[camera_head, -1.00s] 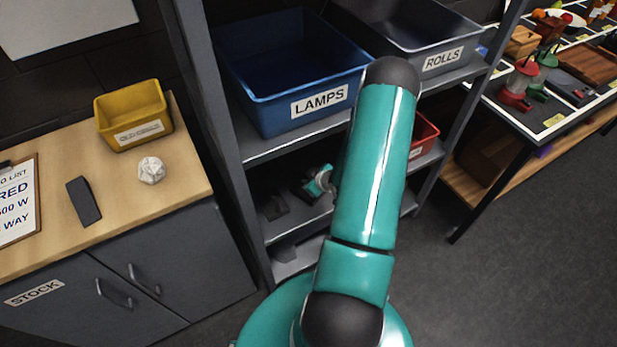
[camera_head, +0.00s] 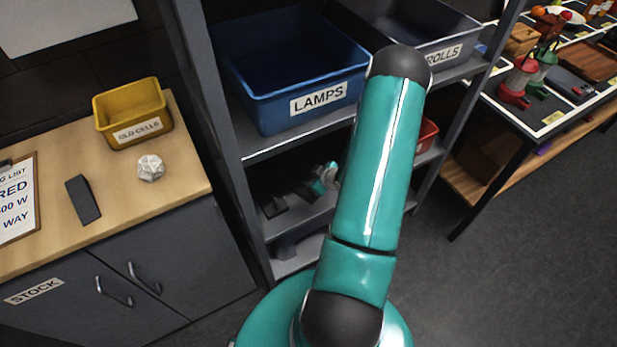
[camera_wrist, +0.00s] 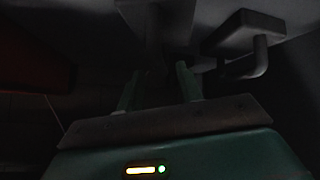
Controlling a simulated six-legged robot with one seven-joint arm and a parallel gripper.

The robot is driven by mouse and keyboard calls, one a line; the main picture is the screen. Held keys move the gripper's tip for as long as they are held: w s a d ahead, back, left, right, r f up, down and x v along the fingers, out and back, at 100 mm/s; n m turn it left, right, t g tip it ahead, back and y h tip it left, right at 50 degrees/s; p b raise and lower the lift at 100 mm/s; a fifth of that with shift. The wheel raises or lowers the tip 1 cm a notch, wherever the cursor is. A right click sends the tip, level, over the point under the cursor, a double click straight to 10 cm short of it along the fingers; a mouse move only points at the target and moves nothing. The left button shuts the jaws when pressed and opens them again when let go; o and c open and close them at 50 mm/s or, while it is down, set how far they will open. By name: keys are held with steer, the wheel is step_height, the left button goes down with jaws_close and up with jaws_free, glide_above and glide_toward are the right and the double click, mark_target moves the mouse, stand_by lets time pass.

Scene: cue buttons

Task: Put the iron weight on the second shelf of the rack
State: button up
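My gripper (camera_wrist: 160,82) reaches into the rack on the shelf level below the blue bin. In the wrist view its two fingers stand apart with a dark gap between them, and I make out nothing held. A dark block with a bent bar (camera_wrist: 242,40) is at the upper right, beyond the right finger. A paler upright shape (camera_wrist: 165,30) is ahead of the fingers. In the head view, a dark object (camera_head: 273,207) lies on that shelf left of my teal wrist. I cannot tell for sure which dark shape is the iron weight. My arm hides part of the shelf.
The grey rack (camera_head: 213,110) holds a blue LAMPS bin (camera_head: 270,100), a grey ROLLS bin (camera_head: 425,45) and a red bin (camera_head: 427,133). Left is a wooden-topped cabinet (camera_head: 120,200) with a yellow bin (camera_head: 133,112). A display table stands right. Floor is clear at lower right.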

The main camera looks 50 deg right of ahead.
steer(key=v, duration=0.8)
steer(key=shift+s+r, duration=0.25)
steer(key=shift+r, duration=0.1)
